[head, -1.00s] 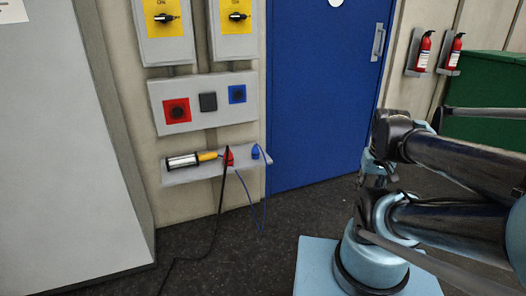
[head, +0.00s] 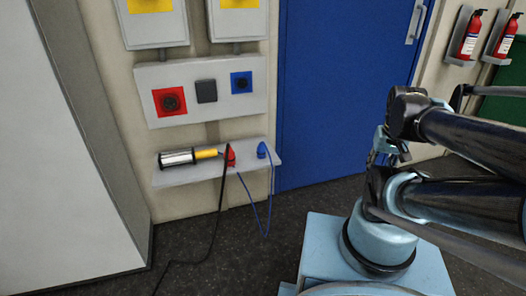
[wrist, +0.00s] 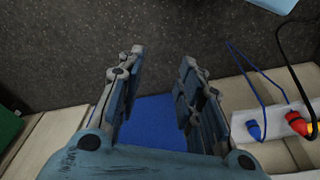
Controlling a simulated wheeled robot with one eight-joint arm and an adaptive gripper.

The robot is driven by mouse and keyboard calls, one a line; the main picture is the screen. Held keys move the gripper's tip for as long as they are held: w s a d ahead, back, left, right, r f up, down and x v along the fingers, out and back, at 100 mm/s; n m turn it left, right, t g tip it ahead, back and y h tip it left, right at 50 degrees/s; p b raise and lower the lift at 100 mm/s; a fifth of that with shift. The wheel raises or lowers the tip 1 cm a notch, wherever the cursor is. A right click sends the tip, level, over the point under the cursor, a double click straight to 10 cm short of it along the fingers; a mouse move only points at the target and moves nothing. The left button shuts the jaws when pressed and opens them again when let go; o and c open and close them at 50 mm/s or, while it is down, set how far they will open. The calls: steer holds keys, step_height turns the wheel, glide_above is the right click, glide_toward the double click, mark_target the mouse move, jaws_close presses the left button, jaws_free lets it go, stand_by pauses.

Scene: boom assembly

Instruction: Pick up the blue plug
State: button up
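The blue plug (head: 262,150) stands on the right end of a small grey wall shelf (head: 172,179), with a blue cable hanging from it in a loop. In the wrist view the blue plug (wrist: 254,129) is at the right, outside my gripper's fingers. My gripper (wrist: 162,66) is open and empty, its two fingers spread apart over the dark floor and the blue door. In the head view my arm is at the right, apart from the shelf, and the gripper's fingers are not clear there.
A red plug (head: 230,156) with a black cable and a yellow-handled lamp (head: 182,157) share the shelf. Above is a panel with a red socket (head: 170,101) and a blue socket (head: 241,82). A blue door (head: 330,95) and fire extinguishers (head: 470,36) are to the right.

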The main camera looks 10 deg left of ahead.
steer(key=shift+o, duration=0.8)
steer(key=o, duration=0.5)
steer(key=shift+s+r, duration=0.25)
steer(key=w+a+r+n+y, duration=0.1)
steer(key=w+a+r+n, duration=0.25)
steer(key=w+a, duration=0.5)
steer(key=n+y, duration=0.3)
steer(key=n, duration=0.5)
glide_above(261, 149)
steer(key=s+d, duration=0.2)
steer(key=d, duration=0.3)
step_height(261, 149, down, 9)
steer(key=x, duration=1.1)
steer(key=shift+w, duration=0.35)
steer(key=shift+w+x, duration=0.1)
steer(key=shift+x, duration=1.2)
steer(key=shift+w+x, duration=0.15)
steer(key=shift+x, duration=1.15)
